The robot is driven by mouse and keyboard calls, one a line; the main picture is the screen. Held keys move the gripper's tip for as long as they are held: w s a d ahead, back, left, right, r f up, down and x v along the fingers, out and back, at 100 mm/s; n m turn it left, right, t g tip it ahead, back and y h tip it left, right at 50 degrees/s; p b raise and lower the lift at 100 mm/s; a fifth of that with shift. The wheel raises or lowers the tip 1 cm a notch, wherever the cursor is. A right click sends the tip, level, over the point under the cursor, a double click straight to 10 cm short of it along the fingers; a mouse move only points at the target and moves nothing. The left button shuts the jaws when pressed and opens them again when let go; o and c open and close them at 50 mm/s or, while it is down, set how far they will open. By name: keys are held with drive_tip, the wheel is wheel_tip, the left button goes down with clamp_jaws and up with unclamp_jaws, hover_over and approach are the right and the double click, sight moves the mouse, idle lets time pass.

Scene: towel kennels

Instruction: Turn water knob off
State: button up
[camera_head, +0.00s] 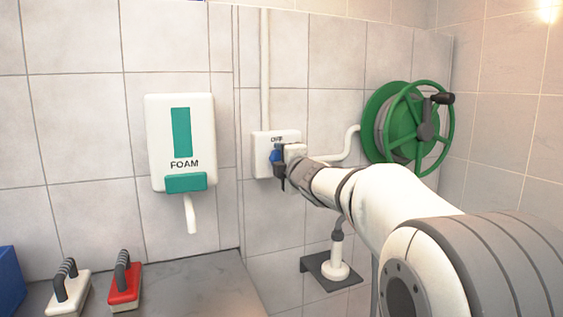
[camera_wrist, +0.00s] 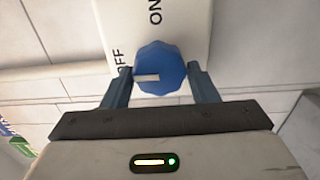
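The blue water knob (camera_wrist: 165,68) is on a white control box (camera_wrist: 190,20) with the words ON and OFF. In the wrist view the knob's white pointer mark points left, towards the side with OFF; ON is above it. My gripper (camera_wrist: 160,85) has one finger on each side of the knob, and both fingertips appear to touch its edges. In the head view the box (camera_head: 262,165) is on the tiled wall, and my gripper (camera_head: 283,165) is at its front, partly hiding the knob (camera_head: 274,156).
A foam dispenser (camera_head: 160,125) hangs left of the box. A green hose reel (camera_head: 405,125) is on the wall to the right. A white nozzle (camera_head: 335,268) stands on a dark bracket below. White (camera_head: 72,292) and red (camera_head: 125,290) brushes lie on the grey counter (camera_head: 205,285).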

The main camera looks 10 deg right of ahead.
drive_tip(key=o, duration=0.3)
drive_tip(key=shift+o, duration=0.2)
drive_tip(key=s+d, duration=0.1)
drive_tip(key=s, duration=0.6)
drive_tip(key=shift+s+d, duration=0.3)
drive_tip(key=shift+p, duration=0.3)
